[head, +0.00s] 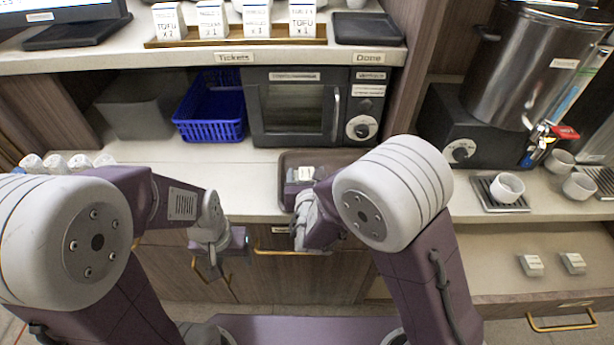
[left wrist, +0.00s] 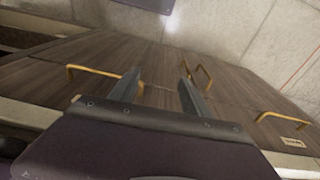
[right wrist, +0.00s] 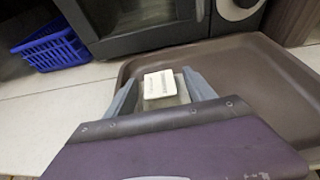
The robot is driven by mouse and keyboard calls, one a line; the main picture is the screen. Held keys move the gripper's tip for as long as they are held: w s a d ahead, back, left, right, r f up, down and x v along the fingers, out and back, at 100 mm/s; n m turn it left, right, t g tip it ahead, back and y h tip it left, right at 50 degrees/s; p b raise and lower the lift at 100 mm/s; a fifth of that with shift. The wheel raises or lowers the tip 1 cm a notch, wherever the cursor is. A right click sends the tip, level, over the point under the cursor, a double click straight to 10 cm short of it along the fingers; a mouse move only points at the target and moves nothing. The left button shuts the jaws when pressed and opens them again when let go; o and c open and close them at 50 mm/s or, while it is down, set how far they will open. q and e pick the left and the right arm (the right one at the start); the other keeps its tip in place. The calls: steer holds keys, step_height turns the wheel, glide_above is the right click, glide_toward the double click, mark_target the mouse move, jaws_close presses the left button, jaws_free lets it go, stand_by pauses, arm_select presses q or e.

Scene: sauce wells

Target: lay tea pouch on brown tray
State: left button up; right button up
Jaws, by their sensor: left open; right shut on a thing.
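The brown tray (head: 287,163) lies on the counter in front of the microwave. It fills much of the right wrist view (right wrist: 270,85). The tea pouch (head: 304,174) is a small pale packet with a printed label. In the right wrist view the pouch (right wrist: 159,84) sits between the two fingers of my right gripper (right wrist: 160,92), which is shut on it. The pouch is over the tray; whether it touches the tray I cannot tell. My right gripper also shows in the head view (head: 303,192). My left gripper (left wrist: 160,82) is open and empty, in front of the lower cabinets.
A blue basket (head: 210,112) and a microwave (head: 300,108) stand behind the tray. An open drawer at right holds two small pouches (head: 532,265). White cups (head: 507,187) and a steel urn (head: 520,65) are at right.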

mark_target(307, 177)
steer(key=o, duration=1.4)
steer(key=shift+s+d+f, duration=0.1)
steer(key=shift+s+f, duration=0.2)
steer(key=shift+f, duration=0.4)
steer(key=shift+w+r+p, duration=0.1)
steer(key=shift+r+p, duration=0.45)
steer(key=shift+p, duration=0.2)
steer(key=shift+s+r, duration=0.1)
steer(key=shift+s, duration=0.15)
steer(key=v, duration=0.5)
steer(key=shift+s+r, duration=0.15)
steer(key=shift+r, duration=0.2)
steer(key=s+b, duration=0.1)
steer(key=b, duration=0.6)
steer(key=shift+s, duration=0.4)
steer(key=v, duration=0.2)
steer(key=r+v, duration=0.1)
steer(key=v, duration=0.1)
steer(key=shift+w, duration=0.15)
